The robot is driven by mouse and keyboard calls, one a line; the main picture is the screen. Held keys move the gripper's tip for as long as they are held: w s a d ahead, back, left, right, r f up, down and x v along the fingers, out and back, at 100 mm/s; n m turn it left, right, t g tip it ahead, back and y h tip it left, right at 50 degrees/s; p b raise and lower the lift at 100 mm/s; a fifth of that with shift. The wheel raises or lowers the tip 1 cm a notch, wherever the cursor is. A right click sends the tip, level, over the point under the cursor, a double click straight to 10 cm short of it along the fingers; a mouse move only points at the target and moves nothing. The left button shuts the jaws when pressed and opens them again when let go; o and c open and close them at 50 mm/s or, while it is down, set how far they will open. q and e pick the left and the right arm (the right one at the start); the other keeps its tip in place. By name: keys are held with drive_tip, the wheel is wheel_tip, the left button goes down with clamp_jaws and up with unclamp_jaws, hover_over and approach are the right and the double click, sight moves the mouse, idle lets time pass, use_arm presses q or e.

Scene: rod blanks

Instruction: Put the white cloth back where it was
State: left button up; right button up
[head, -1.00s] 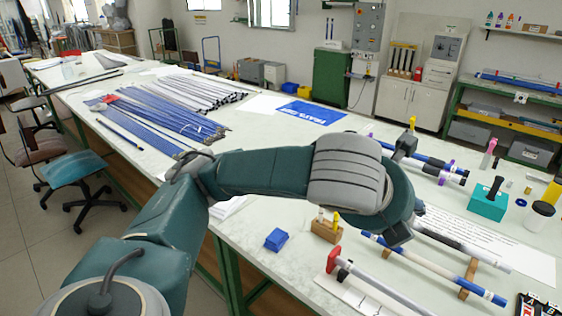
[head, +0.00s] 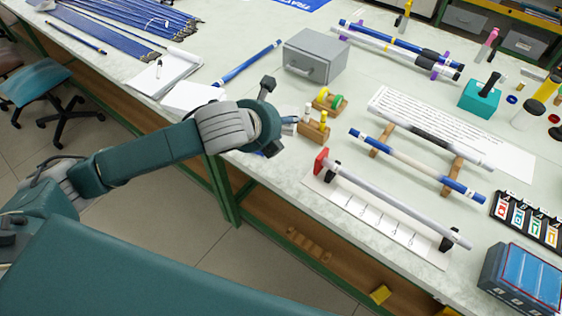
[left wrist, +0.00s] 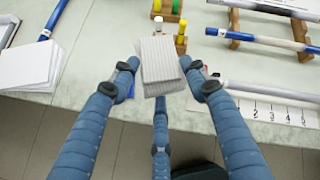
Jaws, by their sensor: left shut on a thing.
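The white cloth (left wrist: 160,62) is a folded, ribbed, pale grey-white pad in the left wrist view. My left gripper (left wrist: 163,80) is shut on it, with a finger on each side. The cloth is over the table's near edge, just in front of a small wooden stand; whether it touches the table I cannot tell. In the head view my left gripper (head: 284,128) is at the near edge, left of that stand, and only a small pale bit of the cloth (head: 290,119) shows beside it. My right gripper is not in view.
The wooden stand (head: 315,128) holds yellow and white pegs. A white stack (head: 193,97) lies left of the gripper, by a notepad (head: 163,74). A grey box (head: 315,57) stands behind. A rod on a numbered strip (head: 395,201) lies to the right. Bare tabletop shows behind the stand.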

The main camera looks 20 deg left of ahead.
use_arm(q)
wheel_tip(320, 180, down, 16)
drive_tip(key=shift+w+f, duration=0.1)
drive_tip(key=shift+f, duration=0.05)
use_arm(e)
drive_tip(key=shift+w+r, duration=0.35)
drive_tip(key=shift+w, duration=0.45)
use_arm(q)
drive_tip(key=shift+f, duration=0.1)
drive_tip(key=shift+c, duration=0.2)
drive_tip(key=shift+f, duration=0.25)
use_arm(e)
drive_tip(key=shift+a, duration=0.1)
use_arm(q)
drive_tip(key=shift+f, duration=0.25)
drive_tip(key=o, duration=1.2)
drive_tip(key=shift+c, duration=0.2)
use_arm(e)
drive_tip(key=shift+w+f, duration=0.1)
